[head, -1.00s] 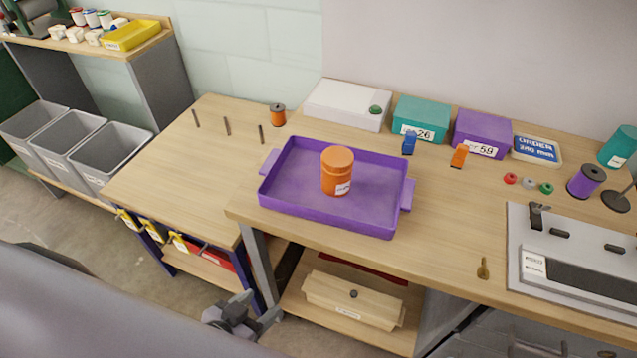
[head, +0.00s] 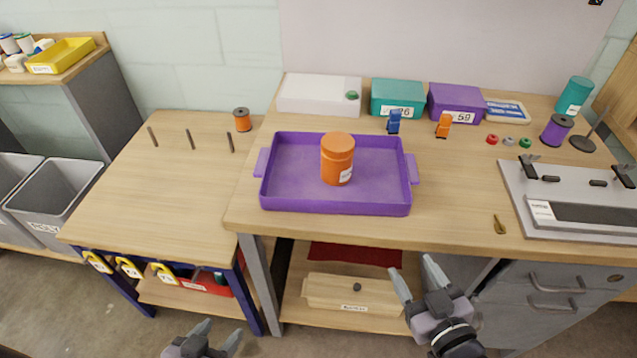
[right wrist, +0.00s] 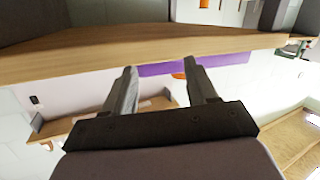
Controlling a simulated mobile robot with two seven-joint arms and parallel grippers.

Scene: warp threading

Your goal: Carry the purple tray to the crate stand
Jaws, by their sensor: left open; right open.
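The purple tray (head: 285,198) lies flat on the wooden workbench, with a handle at its left and right ends. An orange jar (head: 337,158) with a lid and a white label stands upright in it. My left gripper (head: 217,330) is open and empty, low in front of the benches. My right gripper (head: 418,272) is open and empty, in front of the bench edge, below and right of the tray. In the right wrist view, a strip of the purple tray (right wrist: 222,60) shows past the open fingers (right wrist: 162,82). I cannot tell which thing is the crate stand.
Behind the tray stand a white box (head: 318,95), a teal box (head: 397,96) and a purple box (head: 455,103). A grey board with clamps (head: 520,205) lies at right. The lower table (head: 160,205) at left is mostly clear, with several pegs and an orange spool (head: 242,120).

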